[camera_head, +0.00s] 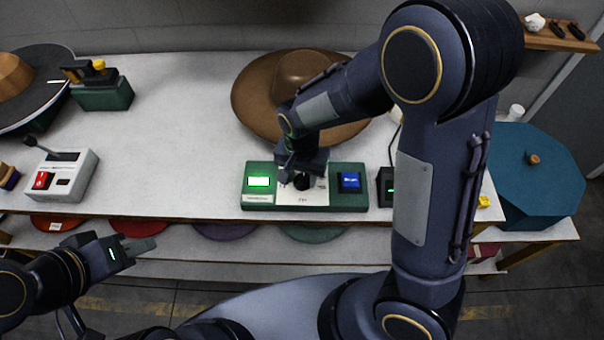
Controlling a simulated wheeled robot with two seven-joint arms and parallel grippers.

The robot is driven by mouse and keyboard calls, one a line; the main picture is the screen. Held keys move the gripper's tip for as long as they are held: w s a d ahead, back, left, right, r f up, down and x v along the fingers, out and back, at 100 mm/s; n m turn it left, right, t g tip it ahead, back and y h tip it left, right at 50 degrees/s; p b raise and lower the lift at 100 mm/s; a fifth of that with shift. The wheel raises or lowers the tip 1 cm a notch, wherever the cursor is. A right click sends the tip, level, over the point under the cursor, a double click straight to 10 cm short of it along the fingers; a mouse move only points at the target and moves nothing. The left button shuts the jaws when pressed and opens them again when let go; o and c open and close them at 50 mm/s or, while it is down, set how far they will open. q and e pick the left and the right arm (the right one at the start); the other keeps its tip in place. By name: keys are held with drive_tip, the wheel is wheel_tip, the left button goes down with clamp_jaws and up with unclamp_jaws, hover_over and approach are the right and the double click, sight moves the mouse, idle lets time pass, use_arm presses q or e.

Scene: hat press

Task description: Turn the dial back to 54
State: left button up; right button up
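The black dial (302,182) sits on a white plate in the middle of a green control box (347,198) near the table's front edge. The plate's scale is too small to read. A lit green display (258,182) is on the box's left and a blue button (349,181) on its right. My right gripper (294,175) is right at the dial, pointing down from above and partly covering it. Whether its fingers touch or grip the dial cannot be told. My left gripper (145,246) is in front of the table at the left, away from the box, with nothing visible in it.
A brown hat (258,98) lies behind the box, partly behind my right arm. A white box with a lever (74,177) and a green device (104,95) stand at the left. A teal octagonal piece (540,185) is at the right. The table's (170,130) left middle is clear.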

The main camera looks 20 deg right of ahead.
clamp_jaws()
